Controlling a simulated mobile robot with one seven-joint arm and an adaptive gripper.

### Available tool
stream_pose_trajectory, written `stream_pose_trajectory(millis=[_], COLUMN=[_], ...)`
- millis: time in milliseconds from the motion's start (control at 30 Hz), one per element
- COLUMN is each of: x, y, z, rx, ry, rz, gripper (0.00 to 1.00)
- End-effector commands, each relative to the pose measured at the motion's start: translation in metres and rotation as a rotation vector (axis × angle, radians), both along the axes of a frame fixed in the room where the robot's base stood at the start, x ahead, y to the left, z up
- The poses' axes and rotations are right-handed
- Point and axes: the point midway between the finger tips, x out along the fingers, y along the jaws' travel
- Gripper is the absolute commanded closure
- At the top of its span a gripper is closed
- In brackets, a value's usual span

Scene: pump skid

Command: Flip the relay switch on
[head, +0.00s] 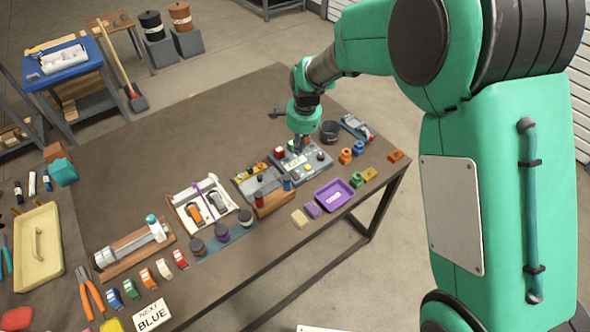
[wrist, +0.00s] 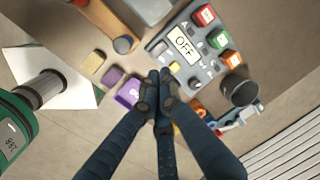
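A grey control panel (head: 321,166) lies on the brown table under my gripper (head: 299,143) in the head view. In the wrist view the panel (wrist: 207,73) bears a display (wrist: 184,44) reading OFF. Red (wrist: 204,15), green (wrist: 218,40) and orange (wrist: 231,60) buttons line its far side, with small grey switches between. I cannot tell which of these is the relay switch. In the wrist view the dark fingers of my gripper (wrist: 160,77) are drawn together at the tips, with nothing visible between them. They overlap the panel's near edge; contact cannot be told.
A black cup (head: 330,131) stands just behind the panel. A purple tray (head: 334,195) lies in front of it, with small coloured blocks beside. The table's back left is clear.

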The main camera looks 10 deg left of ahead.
Motion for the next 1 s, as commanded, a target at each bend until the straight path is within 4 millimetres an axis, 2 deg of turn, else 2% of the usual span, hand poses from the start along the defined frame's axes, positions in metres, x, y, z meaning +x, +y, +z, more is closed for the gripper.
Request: stream_pose_trajectory(millis=[167, 367, 567, 1000], x=[0.0, 0.001, 0.003, 0.011], y=[0.0, 0.001, 0.004, 0.011], z=[-0.002, -0.015, -0.04, -0.109], rx=[0.0, -0.001, -0.001, 0.0], ry=[0.0, 0.001, 0.002, 0.0], rz=[0.0, 0.001, 0.001, 0.002], gripper=[1.0, 1.0, 1.0, 1.0])
